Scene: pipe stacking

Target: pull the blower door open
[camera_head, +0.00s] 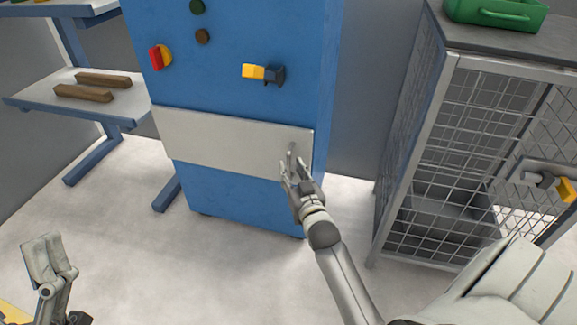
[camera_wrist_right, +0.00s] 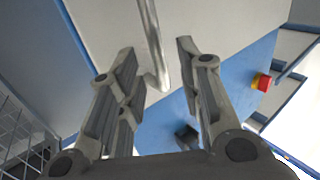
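The blower door is a pale flat panel (camera_head: 215,140) across the lower front of a blue cabinet (camera_head: 225,30). It looks shut against the cabinet front. My right gripper (camera_head: 291,162) is at the panel's right end, with its fingers spread. In the right wrist view a thin metal handle bar (camera_wrist_right: 153,45) shows between the fingertips of my right gripper (camera_wrist_right: 157,52), with gaps on both sides. The panel (camera_wrist_right: 215,18) lies behind the bar. My left gripper (camera_head: 50,262) is low at the left, far from the cabinet; its finger gap is unclear.
A wire-mesh cage (camera_head: 440,150) stands to the right, with a green bin (camera_head: 495,12) on top. A blue-framed shelf (camera_head: 85,92) with brown bars is at the left. Yellow and red switches (camera_head: 160,57) sit on the cabinet. The floor (camera_head: 190,265) in front is clear.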

